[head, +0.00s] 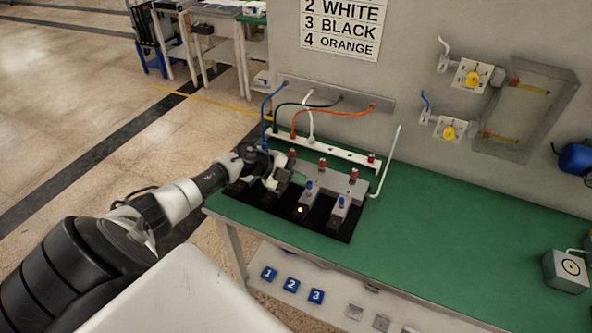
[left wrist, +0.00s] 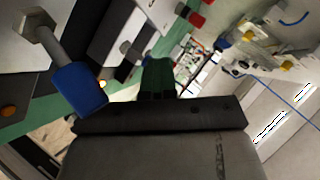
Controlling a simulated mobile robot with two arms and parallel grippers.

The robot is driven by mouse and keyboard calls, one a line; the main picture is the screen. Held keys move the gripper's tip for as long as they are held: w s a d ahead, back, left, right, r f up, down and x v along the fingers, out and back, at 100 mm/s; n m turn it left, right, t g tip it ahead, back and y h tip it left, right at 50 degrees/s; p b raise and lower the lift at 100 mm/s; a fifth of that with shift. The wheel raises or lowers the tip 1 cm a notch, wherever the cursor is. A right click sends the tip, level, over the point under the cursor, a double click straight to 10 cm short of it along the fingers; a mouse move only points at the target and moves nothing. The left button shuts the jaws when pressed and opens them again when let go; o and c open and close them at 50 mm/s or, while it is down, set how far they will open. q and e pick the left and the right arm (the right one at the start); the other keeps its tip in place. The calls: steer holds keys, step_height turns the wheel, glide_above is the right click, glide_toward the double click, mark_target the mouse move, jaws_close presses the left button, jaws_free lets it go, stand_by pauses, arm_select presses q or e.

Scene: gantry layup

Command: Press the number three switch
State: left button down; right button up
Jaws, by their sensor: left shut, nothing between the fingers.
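A row of grey switch blocks stands on a black base (head: 335,228) on the green bench. Two levers with blue caps show clearly, one in the middle (head: 309,186) and one at the right end (head: 341,201); my gripper hides part of the row's left end. I see no numbers on these blocks. An orange lamp glows (head: 300,209) in front of the middle lever. My left gripper (head: 272,182) is shut and empty over the left part of the row. In the left wrist view its fingertips (left wrist: 158,77) are beside a large blue-capped lever (left wrist: 80,88), apart from it. My right gripper is out of view.
Blue tiles numbered 1 (head: 269,273), 2 (head: 292,284) and 3 (head: 316,295) are below the bench's front edge. A wall sign (head: 341,28) lists colours by number. Blue, black, white and orange cables rise behind the switches.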

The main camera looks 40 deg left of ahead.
arm_select(q)
steer(key=shift+s+d+f, duration=0.1)
steer(key=shift+d+f, duration=0.05)
steer(key=shift+d, duration=0.1)
steer(key=shift+f, duration=0.1)
stand_by(0.8)
steer(key=shift+r+p, duration=0.65)
steer(key=shift+p, duration=0.05)
steer(key=shift+w+d+r, duration=0.15)
steer(key=shift+w+r, duration=0.05)
steer(key=shift+r, duration=0.1)
